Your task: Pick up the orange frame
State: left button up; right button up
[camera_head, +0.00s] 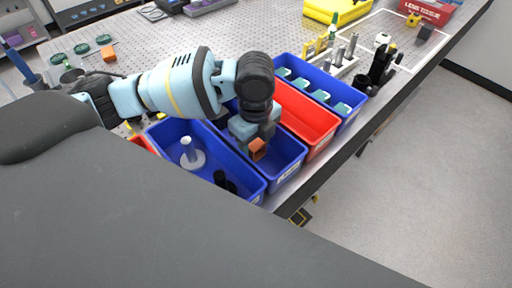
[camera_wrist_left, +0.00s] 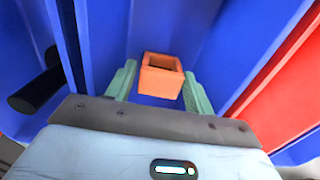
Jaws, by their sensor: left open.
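The orange frame (camera_head: 258,148) is a small square, hollow piece inside a blue bin (camera_head: 289,169). In the left wrist view the orange frame (camera_wrist_left: 161,76) sits between the two pale green fingertips, with its opening facing up. My left gripper (camera_wrist_left: 157,86) is open, one finger on each side of the frame. Small gaps seem to show between the fingers and the frame. In the head view my left gripper (camera_head: 254,136) reaches down into the bin from above and partly hides the frame. My right gripper is not in view.
A blue bin (camera_head: 160,142) with a white spindle (camera_head: 190,152) and a black part lies to the left. A red bin (camera_head: 318,132) and another blue bin (camera_head: 347,118) with several light pieces stand to the right. The table edge is close in front.

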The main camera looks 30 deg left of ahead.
aim_at(256, 143)
pick_arm(q)
jog(key=shift+f, duration=0.15)
jog(key=c, duration=0.8)
notch_tip(256, 143, up, 10)
jog(key=shift+r+p, duration=0.1)
jog(key=shift+p, duration=0.35)
